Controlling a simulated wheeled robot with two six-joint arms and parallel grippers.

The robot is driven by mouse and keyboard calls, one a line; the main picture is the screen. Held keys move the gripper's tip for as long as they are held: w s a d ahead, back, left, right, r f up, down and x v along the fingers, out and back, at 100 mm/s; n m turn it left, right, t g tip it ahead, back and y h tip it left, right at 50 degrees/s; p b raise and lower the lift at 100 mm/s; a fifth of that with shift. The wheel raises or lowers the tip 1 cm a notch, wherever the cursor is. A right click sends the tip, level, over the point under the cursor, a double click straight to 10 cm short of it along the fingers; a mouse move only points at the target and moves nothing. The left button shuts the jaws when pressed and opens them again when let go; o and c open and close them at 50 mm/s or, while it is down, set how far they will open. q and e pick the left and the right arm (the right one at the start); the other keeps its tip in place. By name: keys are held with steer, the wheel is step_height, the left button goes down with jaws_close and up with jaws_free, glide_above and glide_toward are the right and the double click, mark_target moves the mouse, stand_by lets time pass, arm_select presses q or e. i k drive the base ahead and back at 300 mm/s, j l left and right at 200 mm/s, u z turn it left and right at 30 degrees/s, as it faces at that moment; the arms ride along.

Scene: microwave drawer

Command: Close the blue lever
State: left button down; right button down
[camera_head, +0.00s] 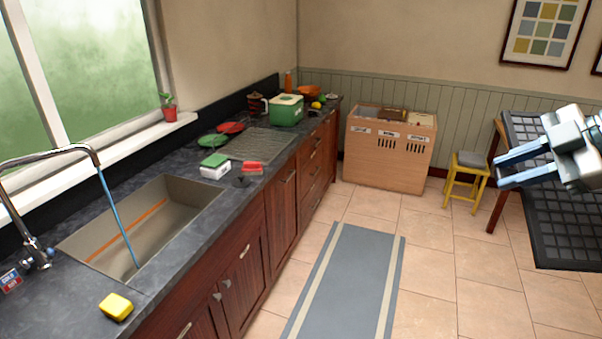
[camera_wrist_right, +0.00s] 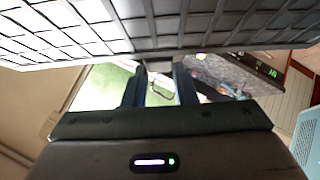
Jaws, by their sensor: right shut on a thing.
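A chrome tap (camera_head: 85,150) arches over the sink (camera_head: 170,215) at the left of the head view. A thin blue stream runs from its spout into the sink. A chrome handle (camera_head: 36,258) is at its base, beside a small red and blue label (camera_head: 11,280). I cannot make out a clearly blue lever. My right gripper (camera_head: 498,171) is at the far right, well away from the tap, with its blue fingers pointing left over the dark gridded panel. In the wrist view its fingers (camera_wrist_right: 160,75) reach the panel's edge and a small grey part there. My left gripper is not in view.
The dark gridded panel (camera_head: 560,235) stands at the right. A yellow stool (camera_head: 465,180) and a wooden cabinet (camera_head: 390,150) are at the back. A yellow sponge (camera_head: 116,306) lies on the counter's front. The floor around the grey-blue rug (camera_head: 345,275) is clear.

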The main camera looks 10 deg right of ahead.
mark_target(50, 251)
steer(key=i+j, duration=0.25)
steer(key=j, duration=0.15)
steer(key=i+j, duration=0.55)
steer(key=j, duration=0.25)
